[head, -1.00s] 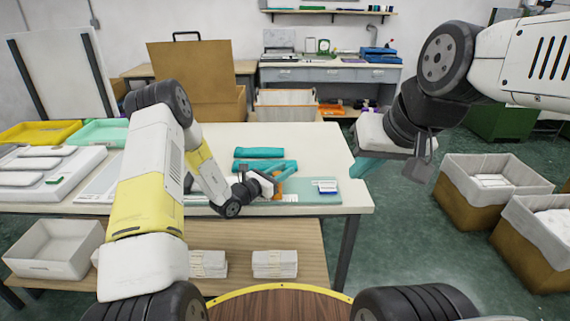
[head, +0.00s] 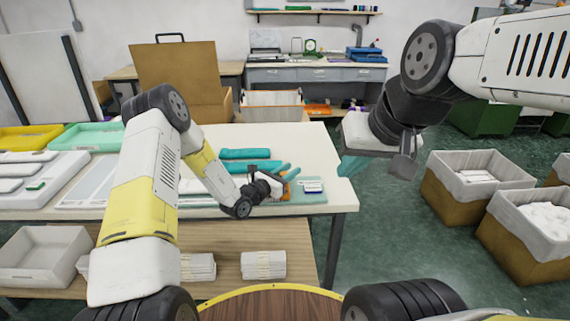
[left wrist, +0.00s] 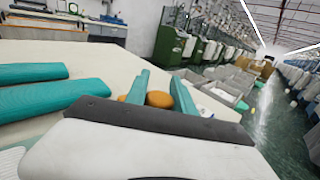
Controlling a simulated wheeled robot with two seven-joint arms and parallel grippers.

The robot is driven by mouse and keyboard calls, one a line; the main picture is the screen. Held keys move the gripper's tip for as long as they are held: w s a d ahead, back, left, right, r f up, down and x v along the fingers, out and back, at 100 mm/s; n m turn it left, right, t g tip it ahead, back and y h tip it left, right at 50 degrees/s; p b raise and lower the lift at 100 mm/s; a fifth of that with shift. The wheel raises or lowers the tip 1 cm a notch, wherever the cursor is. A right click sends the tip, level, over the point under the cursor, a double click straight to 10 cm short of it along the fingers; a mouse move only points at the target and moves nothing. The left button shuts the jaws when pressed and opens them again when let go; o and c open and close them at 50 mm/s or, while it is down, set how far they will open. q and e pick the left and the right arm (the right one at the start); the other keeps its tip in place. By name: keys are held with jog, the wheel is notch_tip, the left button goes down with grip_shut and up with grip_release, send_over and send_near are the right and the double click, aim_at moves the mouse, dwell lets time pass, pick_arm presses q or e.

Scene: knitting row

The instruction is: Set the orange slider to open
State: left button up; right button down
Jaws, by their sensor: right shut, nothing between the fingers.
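My left gripper (head: 287,176) is low over the teal-topped board (head: 315,196) at the table's right end. Its teal fingers also show in the left wrist view (left wrist: 160,88), spread apart. In the head view only a little orange (head: 287,190) shows beside the fingers; the gripper hides the rest. I cannot tell whether the fingers touch it. My right gripper (head: 352,166) is shut and empty, in the air right of the table.
Teal rolls (head: 250,154) lie on the white table (head: 300,140) behind my left gripper. A white and blue label (head: 312,186) is on the board to its right. Lined bins (head: 470,190) stand on the floor at right. The table's back right is clear.

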pick_arm(q)
jog(key=o, duration=0.4)
jog(key=shift+d, duration=0.3)
jog(key=shift+a, duration=0.1)
jog(key=shift+s+a, duration=0.25)
jog(key=v, duration=0.7)
jog(key=shift+s, duration=0.1)
